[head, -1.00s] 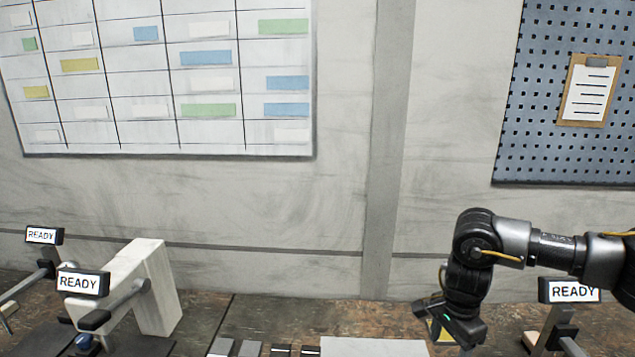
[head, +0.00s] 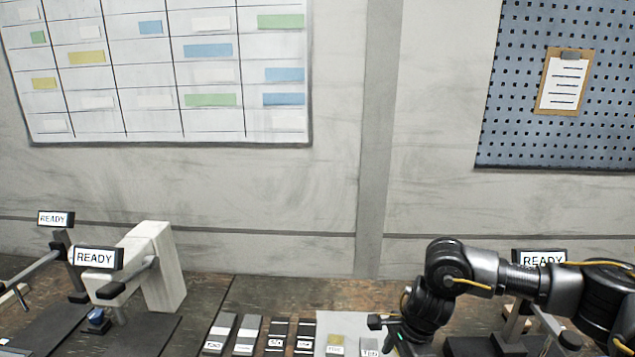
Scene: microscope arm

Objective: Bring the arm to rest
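My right arm (head: 470,280) reaches in from the right, bent down at a black joint. Its gripper (head: 385,330) is low over a pale grey plate (head: 345,322), close to a grey labelled block (head: 368,346). Its fingertips are small and dark, and I cannot tell whether they are open or shut. A blue knob (head: 97,318) stands below that arm. My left gripper is out of view.
Labelled grey and black strips (head: 245,333) and a yellow-topped block (head: 336,343) lie at the front middle. Other READY signs stand far left (head: 56,218) and at right (head: 539,258), the latter behind my arm. Bare bench (head: 285,292) lies behind the strips.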

